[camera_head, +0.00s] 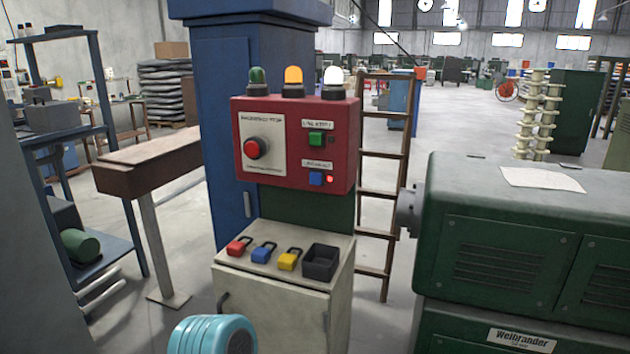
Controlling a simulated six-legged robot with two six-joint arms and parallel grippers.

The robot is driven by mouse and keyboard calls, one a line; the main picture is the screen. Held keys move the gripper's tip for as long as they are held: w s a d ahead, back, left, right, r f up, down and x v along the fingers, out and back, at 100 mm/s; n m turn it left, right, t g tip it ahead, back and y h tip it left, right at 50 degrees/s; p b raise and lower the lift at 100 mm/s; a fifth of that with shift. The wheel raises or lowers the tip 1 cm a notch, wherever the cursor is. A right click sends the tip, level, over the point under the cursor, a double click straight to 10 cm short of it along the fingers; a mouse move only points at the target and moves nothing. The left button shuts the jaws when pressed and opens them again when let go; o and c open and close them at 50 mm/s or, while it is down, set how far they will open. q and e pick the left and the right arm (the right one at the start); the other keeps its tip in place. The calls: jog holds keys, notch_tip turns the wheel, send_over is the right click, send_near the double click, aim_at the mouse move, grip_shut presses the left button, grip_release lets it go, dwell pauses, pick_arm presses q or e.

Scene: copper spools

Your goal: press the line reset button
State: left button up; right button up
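A red control box (280,170) is fixed to the front of a blue column. On the left is a large red round button (256,148) on a pale plate, labelled as an emergency stop. Neither gripper is in view, and nothing touches the buttons. A teal rounded part at the bottom edge seems to be mine.
Green, amber and white lamps (293,81) top the box. A pale cabinet (275,300) below carries red, blue and yellow padlocks (263,252) and a black tray (320,262). A green machine (500,240) stands right, a wooden ladder (381,185) behind, a blue shelf (95,150) left.

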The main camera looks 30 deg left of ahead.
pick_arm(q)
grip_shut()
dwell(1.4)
